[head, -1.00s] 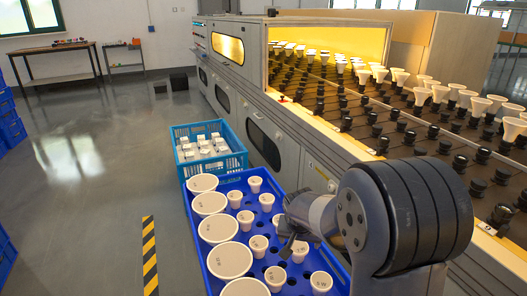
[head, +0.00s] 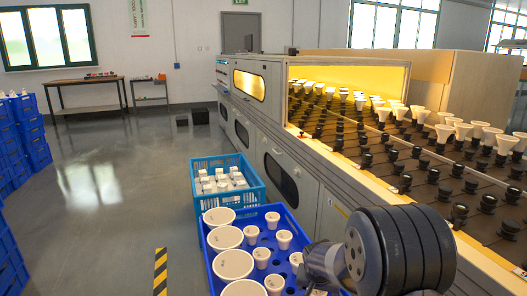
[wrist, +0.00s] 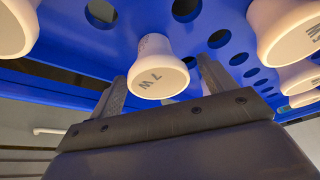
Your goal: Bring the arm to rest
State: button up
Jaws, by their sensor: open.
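I cannot tell whether the fingers touch that bulb. The bulb stands in the blue tray (wrist: 75,75), which has rows of round holes. In the head view my arm is at the lower right, over the right side of the blue tray (head: 206,258); the fingertips are hidden or cut off there.
A light blue crate (head: 197,197) with small white boxes stands behind the tray. The burn-in rack (head: 400,165) at right holds white bulbs in some black sockets. Blue crates (head: 20,140) are stacked at left.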

jog(key=shift+f+b, duration=0.7)
jog(key=shift+f, duration=0.05)
jog(key=p+v, duration=0.4)
jog(key=v, duration=0.7)
jog(key=b+x, duration=0.4)
jog(key=x, duration=0.7)
jog(key=shift+f, duration=0.25)
notch_tip(320, 180, up, 4)
jog(key=p, duration=0.3)
jog(key=shift+r, duration=0.2)
notch_tip(320, 180, up, 6)
jog(key=p, duration=0.4)
jog(key=shift+f+p, duration=0.2)
jog(key=shift+p, duration=0.15)
jog(key=shift+s+r+p, duration=0.25)
jog(key=shift+s+p, duration=0.05)
jog(key=shift+p, duration=0.55)
jog(key=s+r+n+y+p, duration=0.1)
jog(key=s+r+n+p, duration=0.1)
jog(key=p, duration=0.7)
jog(key=v, duration=0.3)
jog(key=shift+s, duration=0.35)
jog(key=shift+a, duration=0.15)
